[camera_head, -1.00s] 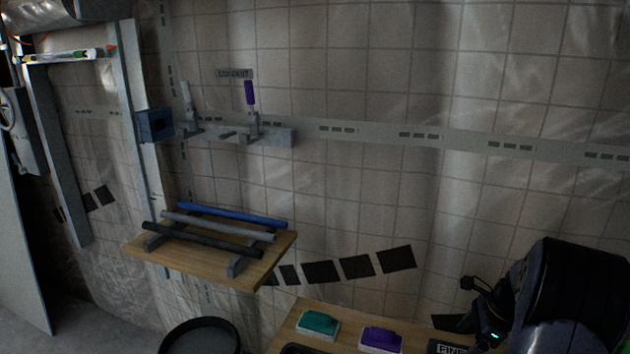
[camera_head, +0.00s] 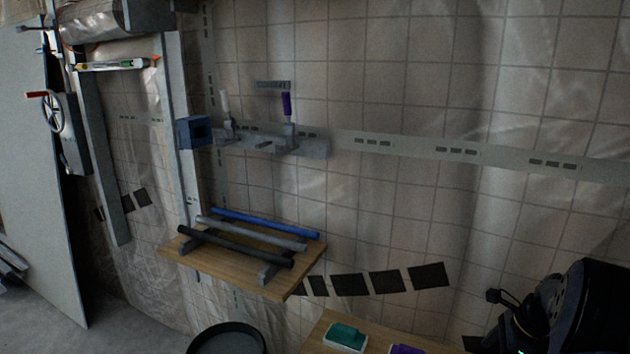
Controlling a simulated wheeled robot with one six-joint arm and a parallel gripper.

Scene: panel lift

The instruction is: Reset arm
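My arm shows as a dark, rounded shape at the lower right corner, in front of the tiled wall. The end of my arm is low at the right, partly cut off by the bottom edge. Its fingertips cannot be made out, so whether my gripper is open or shut does not show. Nothing is visibly held. It is to the right of the lower wooden table (camera_head: 318,339) and well away from the shelf with the tubes.
A wooden shelf (camera_head: 228,277) carries blue, grey and black tubes on a rack. A wall bracket (camera_head: 310,147) has white and purple-handled clamps. A teal block (camera_head: 345,335) and a purple block (camera_head: 405,349) sit low. A dark bucket (camera_head: 228,330) stands left; a panel (camera_head: 35,170) leans farther left.

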